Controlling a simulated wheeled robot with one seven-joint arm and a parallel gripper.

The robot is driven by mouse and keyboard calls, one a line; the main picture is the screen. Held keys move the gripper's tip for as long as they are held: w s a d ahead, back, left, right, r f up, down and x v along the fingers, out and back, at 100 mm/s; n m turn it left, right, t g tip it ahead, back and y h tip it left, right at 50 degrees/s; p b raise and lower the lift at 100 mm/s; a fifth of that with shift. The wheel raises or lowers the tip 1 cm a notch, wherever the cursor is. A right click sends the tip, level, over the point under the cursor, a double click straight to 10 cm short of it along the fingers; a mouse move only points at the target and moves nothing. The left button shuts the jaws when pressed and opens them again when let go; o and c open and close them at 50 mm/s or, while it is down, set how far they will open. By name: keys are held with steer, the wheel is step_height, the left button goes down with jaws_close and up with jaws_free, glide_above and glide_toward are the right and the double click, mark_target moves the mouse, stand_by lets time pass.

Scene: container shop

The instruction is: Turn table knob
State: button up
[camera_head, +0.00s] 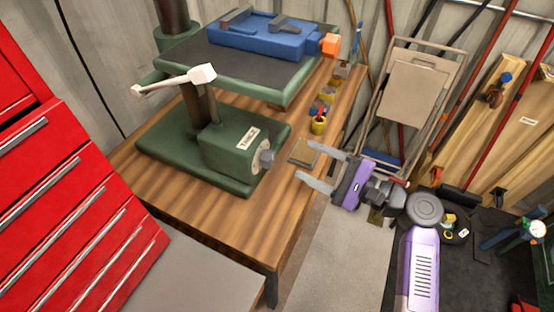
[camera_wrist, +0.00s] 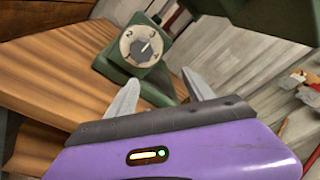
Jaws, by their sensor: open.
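The knob (camera_head: 267,157) is a small grey handle on a round, light, numbered dial. It sits on the side of the green machine base marked "TABLE" (camera_head: 226,148), which stands on the wooden workbench (camera_head: 271,218). In the wrist view the knob (camera_wrist: 142,48) faces me, above and slightly left of the gap between the fingers; its pointed handle appears to aim up and right. My purple gripper (camera_head: 303,157) is open, with its two fingers pointing left toward the knob. The fingers show empty in the wrist view (camera_wrist: 159,77).
A white-ended lever (camera_head: 175,80) rises over the base. Above is the dark machine table (camera_head: 265,75) with a blue vise (camera_head: 262,37). A red cabinet (camera_head: 70,215) stands left, a folding step stool (camera_head: 412,88) right.

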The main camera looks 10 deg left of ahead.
mark_target(272, 162)
steer(key=shift+s+a+g+y, duration=0.1)
steer(key=shift+a+g+y, duration=0.2)
steer(key=shift+a, duration=1.15)
steer(key=shift+s+a+g+y, duration=0.15)
steer(key=shift+a+g, duration=0.2)
steer(key=shift+a, duration=1.15)
steer(key=shift+s+a+g+y, duration=0.1)
steer(key=shift+a+g+y, duration=0.2)
steer(key=shift+a, duration=1.15)
jaws_close()
steer(key=shift+f, duration=0.1)
